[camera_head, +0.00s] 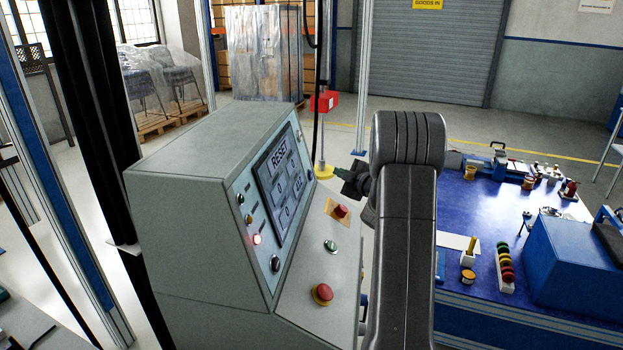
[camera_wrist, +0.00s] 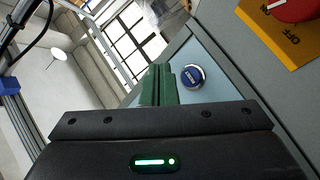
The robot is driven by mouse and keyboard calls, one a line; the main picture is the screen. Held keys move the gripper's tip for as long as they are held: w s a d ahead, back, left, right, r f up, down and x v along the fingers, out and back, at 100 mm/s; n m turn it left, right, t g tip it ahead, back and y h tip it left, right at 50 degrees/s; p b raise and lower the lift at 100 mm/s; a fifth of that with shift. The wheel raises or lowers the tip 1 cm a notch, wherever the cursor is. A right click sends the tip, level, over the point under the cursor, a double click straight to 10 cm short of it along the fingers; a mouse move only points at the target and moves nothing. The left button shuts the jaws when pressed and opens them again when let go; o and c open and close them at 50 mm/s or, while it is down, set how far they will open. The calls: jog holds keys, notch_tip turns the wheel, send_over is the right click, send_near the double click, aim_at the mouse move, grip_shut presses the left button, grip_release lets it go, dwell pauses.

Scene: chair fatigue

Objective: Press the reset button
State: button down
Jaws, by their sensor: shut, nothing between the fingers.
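A round blue button (camera_wrist: 192,76) in a silver ring sits on the grey console panel in the wrist view. Its lettering is too small to read. My gripper (camera_wrist: 158,84) is shut and empty, its green fingers pressed together just left of the blue button in that picture. I cannot tell whether they touch the panel. In the head view my gripper (camera_head: 338,170) is beside the far end of the sloped grey console (camera_head: 205,165), partly hidden by my arm. The console's screen (camera_head: 283,180) reads RESET.
The console carries a red switch (camera_head: 340,211) on a yellow plate, a green button (camera_head: 330,246), a red mushroom button (camera_head: 322,294) and a lit red lamp (camera_head: 257,239). A blue workbench (camera_head: 466,206) with tools stands to the right. A dark post is at left.

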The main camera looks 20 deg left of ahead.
jog(key=shift+s+a+f+b, duration=0.25)
jog(key=shift+a+b, duration=0.1)
jog(key=shift+a, duration=0.5)
jog(key=shift+s+a+f+b, duration=0.2)
jog(key=shift+a+b, duration=0.1)
jog(key=shift+a, duration=0.55)
jog(key=shift+s+a+f+b, duration=0.25)
jog(key=shift+a+b, duration=0.1)
jog(key=shift+a, duration=0.5)
jog(key=shift+s+a+b, duration=0.1)
jog(key=shift+a+b, duration=0.25)
jog(key=shift+s+a+f+b, duration=0.1)
jog(key=shift+a+f+b, duration=0.05)
jog(key=shift+a+b, duration=0.2)
dwell(0.6)
dwell(0.3)
jog(key=shift+w+d+r, duration=0.2)
jog(key=shift+d, duration=0.5)
jog(key=shift+w+d+r+p, duration=0.2)
jog(key=shift+d+p, duration=0.15)
jog(key=shift+d, duration=0.45)
jog(key=shift+w+d+r+p, duration=0.2)
jog(key=shift+w+d+p, duration=0.1)
jog(key=shift+d, duration=0.45)
jog(key=shift+w+d+r+p, duration=0.2)
jog(key=shift+d+p, duration=0.15)
jog(key=shift+d, duration=0.45)
